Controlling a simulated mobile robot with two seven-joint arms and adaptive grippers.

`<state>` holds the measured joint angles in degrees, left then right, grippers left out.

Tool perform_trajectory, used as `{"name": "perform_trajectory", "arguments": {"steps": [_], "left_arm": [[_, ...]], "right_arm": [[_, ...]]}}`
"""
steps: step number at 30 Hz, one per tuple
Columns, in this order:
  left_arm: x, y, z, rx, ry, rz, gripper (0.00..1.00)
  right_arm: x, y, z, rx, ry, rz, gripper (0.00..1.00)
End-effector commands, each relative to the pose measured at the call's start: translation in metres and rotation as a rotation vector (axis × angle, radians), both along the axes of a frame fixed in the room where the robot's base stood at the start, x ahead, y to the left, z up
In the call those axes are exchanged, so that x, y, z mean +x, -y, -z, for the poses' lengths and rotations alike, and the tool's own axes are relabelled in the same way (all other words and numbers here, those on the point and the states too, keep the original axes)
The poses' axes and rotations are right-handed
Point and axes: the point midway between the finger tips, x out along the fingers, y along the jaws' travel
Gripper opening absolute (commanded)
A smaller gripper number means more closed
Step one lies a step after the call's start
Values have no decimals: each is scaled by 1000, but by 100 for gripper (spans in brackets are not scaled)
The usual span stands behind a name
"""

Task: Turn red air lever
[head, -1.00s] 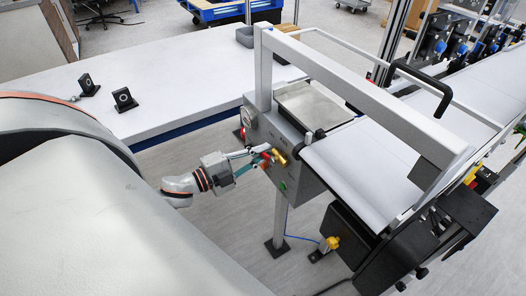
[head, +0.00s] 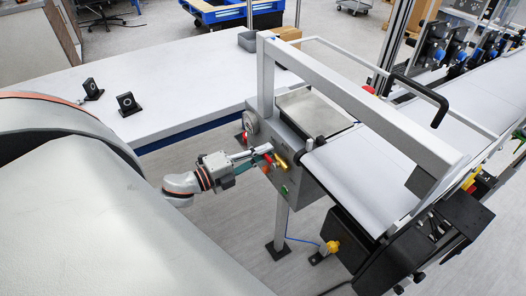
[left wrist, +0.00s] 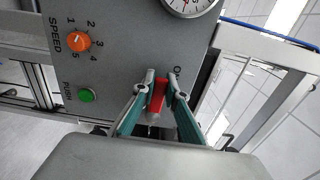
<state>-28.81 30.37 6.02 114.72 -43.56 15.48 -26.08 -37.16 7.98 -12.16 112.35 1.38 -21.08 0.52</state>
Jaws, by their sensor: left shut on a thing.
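The red air lever (left wrist: 157,96) is on the grey control panel, between the two fingers of my left gripper (left wrist: 160,82) in the left wrist view. The fingers have teal inner sides and are shut on the lever. In the head view my left gripper (head: 258,158) reaches the side of the conveyor's grey box, with a bit of red (head: 268,158) showing at its tips and a brass fitting (head: 281,161) beside it. Part of the lever is hidden by the fingers. My right gripper is not in view.
The panel also carries an orange speed knob (left wrist: 79,42), a green push button (left wrist: 86,95) and a round gauge (left wrist: 190,3). A grey frame (head: 345,90) spans the conveyor belt (head: 355,175). A white table (head: 180,85) stands behind, with two small black blocks.

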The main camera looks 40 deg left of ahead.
Motion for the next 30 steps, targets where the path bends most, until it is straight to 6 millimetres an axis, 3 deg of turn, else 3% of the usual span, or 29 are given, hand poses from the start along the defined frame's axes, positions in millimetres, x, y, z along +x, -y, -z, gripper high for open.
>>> {"name": "perform_trajectory", "arguments": {"steps": [4, 6, 7, 20, 30], "left_arm": [[0, 1, 0, 4, 1, 2, 0], [0, 1, 0, 4, 1, 2, 25], [0, 1, 0, 4, 1, 1, 31], [-5, -2, 1, 1, -2, -1, 31], [-61, -22, 2, 2, -5, -2, 31]], "right_arm": [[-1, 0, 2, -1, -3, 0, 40], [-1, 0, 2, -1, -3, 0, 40], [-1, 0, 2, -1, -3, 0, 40], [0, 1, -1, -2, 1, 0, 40], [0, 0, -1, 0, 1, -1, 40]]}}
